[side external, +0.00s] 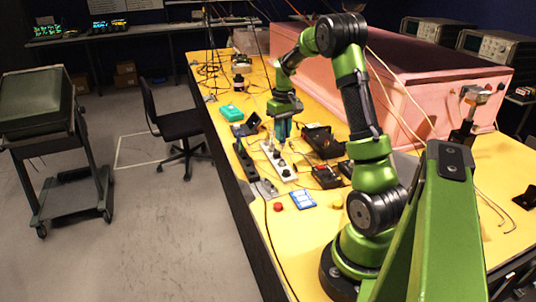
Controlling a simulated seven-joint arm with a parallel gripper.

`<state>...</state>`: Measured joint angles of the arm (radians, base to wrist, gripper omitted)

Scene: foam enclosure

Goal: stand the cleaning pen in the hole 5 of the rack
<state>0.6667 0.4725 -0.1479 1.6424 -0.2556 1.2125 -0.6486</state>
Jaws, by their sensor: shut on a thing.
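My gripper (283,122) points down over the yellow bench, at the middle of the side external view. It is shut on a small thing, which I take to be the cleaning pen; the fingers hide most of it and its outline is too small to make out. Just below it lies a long light grey strip (279,164) with dark spots, and to its left a long black strip (247,166). I cannot tell which is the rack, and no hole numbers can be read. I cannot tell whether the held thing touches either strip.
Black boxes (323,141) lie right of the strips, with another dark device (326,176) nearer. A teal box (231,113) lies farther back. A blue-and-white card (303,199) and red button (278,207) are in front. A pink foam enclosure (440,90) stands right, with loose cables around.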

